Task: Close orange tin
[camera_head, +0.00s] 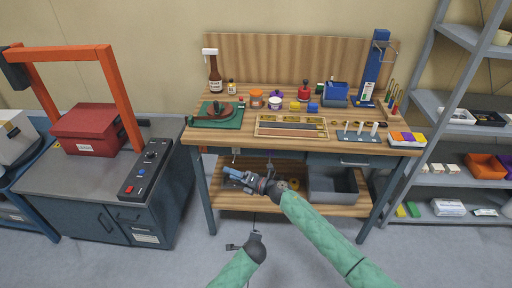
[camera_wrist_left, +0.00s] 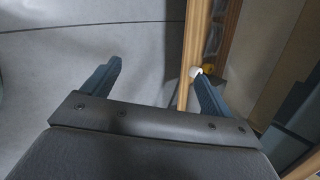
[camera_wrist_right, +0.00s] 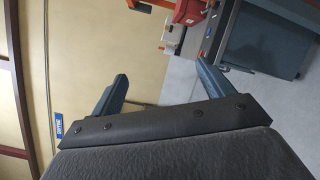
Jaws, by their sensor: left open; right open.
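A small orange tin (camera_head: 256,98) stands upright on the wooden workbench top, left of the middle. At this size I cannot tell whether its lid is on. It does not show in either wrist view. My right gripper (camera_head: 236,177) is in front of the bench, below the top's front edge and well below the tin. In the right wrist view its fingers (camera_wrist_right: 160,88) are apart with nothing between them. My left gripper (camera_head: 232,247) is lower, over the floor in front of the bench. In the left wrist view its fingers (camera_wrist_left: 155,82) are apart and empty.
A white container with purple (camera_head: 274,101) stands right of the tin, and a brown bottle (camera_head: 214,75) stands to its left. A green mat (camera_head: 220,121) and a compartment tray (camera_head: 291,134) lie nearer the bench's front. A lower shelf holds a grey bin (camera_head: 333,196).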

